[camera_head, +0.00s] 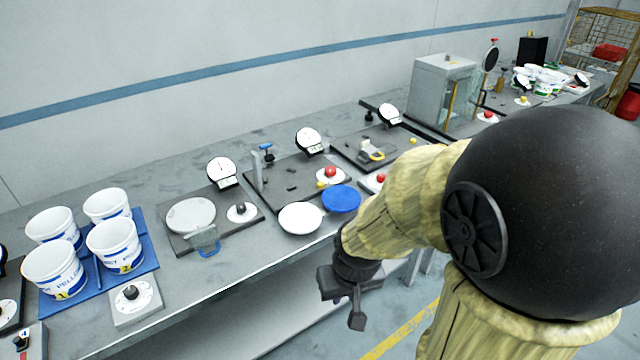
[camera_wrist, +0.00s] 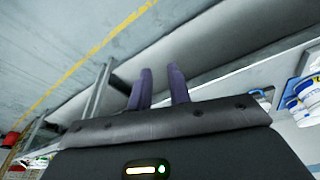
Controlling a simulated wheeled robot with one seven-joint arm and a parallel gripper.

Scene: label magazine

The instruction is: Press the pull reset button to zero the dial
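Several round white dials stand along the bench: one at the left station (camera_head: 222,171), one at the middle station (camera_head: 308,141) and one at the right station (camera_head: 389,114). Their needles are too small to read. A red button (camera_head: 330,171) on a white disc sits at the middle station, and another red button (camera_head: 380,177) is right of it. A dark knob (camera_head: 241,208) on a white disc sits by the left dial. I cannot tell which is the pull reset button. My gripper (camera_head: 355,312) hangs in front of the bench edge, apart from everything. In the wrist view its two fingers (camera_wrist: 159,88) are apart and empty.
White tubs (camera_head: 55,270) stand on a blue mat at the left. A white plate (camera_head: 300,217) and a blue plate (camera_head: 341,198) lie near the front edge. A grey cabinet (camera_head: 440,92) stands farther right. Below the bench is a shelf (camera_head: 270,335).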

